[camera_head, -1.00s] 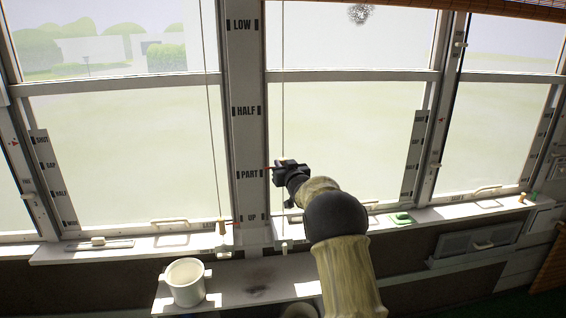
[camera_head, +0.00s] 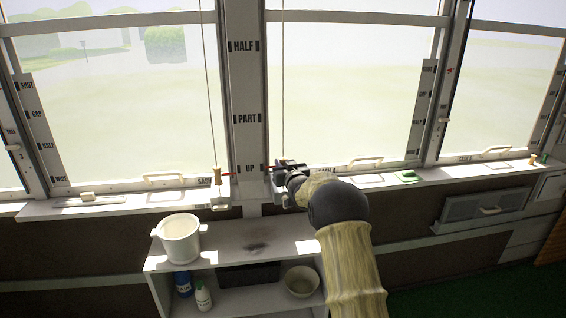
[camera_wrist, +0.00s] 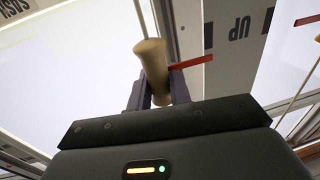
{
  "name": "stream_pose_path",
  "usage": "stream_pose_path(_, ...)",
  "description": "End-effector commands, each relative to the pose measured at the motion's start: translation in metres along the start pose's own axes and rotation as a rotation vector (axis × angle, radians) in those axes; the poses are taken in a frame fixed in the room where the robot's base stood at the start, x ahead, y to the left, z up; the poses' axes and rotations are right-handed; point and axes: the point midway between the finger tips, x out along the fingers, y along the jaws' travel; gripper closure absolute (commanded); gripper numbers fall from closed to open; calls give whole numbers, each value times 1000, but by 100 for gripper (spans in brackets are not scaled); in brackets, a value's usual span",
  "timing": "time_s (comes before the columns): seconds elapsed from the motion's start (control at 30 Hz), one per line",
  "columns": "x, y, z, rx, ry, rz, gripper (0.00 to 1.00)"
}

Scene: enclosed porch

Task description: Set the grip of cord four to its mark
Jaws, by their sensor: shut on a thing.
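My gripper (camera_head: 278,170) is shut on a wooden cord grip, which its body mostly hides in the head view. In the wrist view the tan grip (camera_wrist: 152,68) stands between the two dark fingers of my gripper (camera_wrist: 157,92). Its cord (camera_head: 283,90) runs up in front of the window. A red pointer (camera_wrist: 190,63) sticks out beside the grip towards the marked post (camera_head: 247,95). The post reads HALF, PART and UP from top to bottom. The gripper is about level with the UP mark (camera_head: 250,168). I cannot read a cord number.
A second cord grip (camera_head: 217,176) with a red pointer hangs left of the post. Below are the window sill (camera_head: 100,210) and a shelf unit (camera_head: 235,245) with a white pot (camera_head: 180,238), bottles and a bowl (camera_head: 301,281). A green object (camera_head: 408,176) lies right on the sill.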

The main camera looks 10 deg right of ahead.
Motion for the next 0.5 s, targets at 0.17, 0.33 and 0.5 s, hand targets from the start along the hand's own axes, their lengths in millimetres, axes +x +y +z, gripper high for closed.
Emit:
stream_pose_path(0.17, -1, 0, 17, 2, -22, 1, 100)
stream_pose_path(0.33, -1, 0, 16, 2, -22, 1, 100)
stream_pose_path(0.5, -1, 0, 16, 2, -21, 1, 68)
